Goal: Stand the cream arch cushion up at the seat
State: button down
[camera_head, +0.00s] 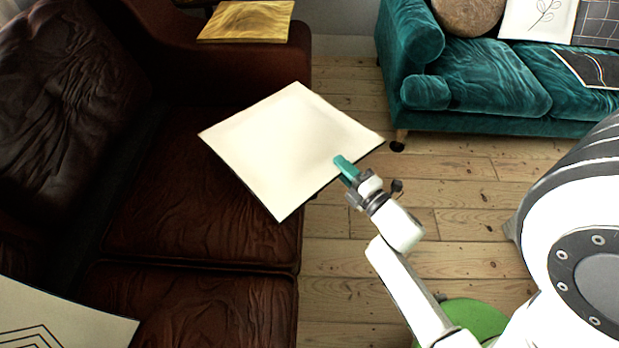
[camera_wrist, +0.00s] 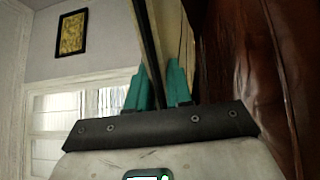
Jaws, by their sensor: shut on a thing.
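A square, thin cream cushion (camera_head: 285,145) is held over the right part of the brown leather sofa, tilted, its broad plain face toward the head camera. No arch pattern shows on that face; its other side is hidden. My gripper (camera_head: 346,170) is shut on its right-hand edge near the lower right. In the wrist view the teal fingers (camera_wrist: 158,88) stand on either side of the cushion (camera_wrist: 152,40), seen nearly edge-on. The brown sofa seat (camera_head: 165,215) lies below and left of the cushion. I cannot tell if the cushion touches it.
A cream cushion with dark angular nested lines (camera_head: 55,320) lies at the lower left of the sofa. A gold cushion (camera_head: 247,20) is on the far armrest. A teal sofa (camera_head: 490,85) with several cushions stands at the back right. Bare floorboards (camera_head: 345,280) lie between.

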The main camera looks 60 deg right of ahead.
jog(key=w+d+f+b, duration=0.1)
jog(key=w+f+b, duration=0.3)
jog(key=w+f, duration=0.4)
jog(key=shift+d+f, duration=0.35)
jog(key=shift+f, duration=0.7)
jog(key=shift+f+b, duration=0.25)
jog(key=shift+b, duration=0.25)
jog(key=c, duration=1)
grip_release()
jog(key=shift+s, duration=0.1)
jog(key=shift+r, duration=0.15)
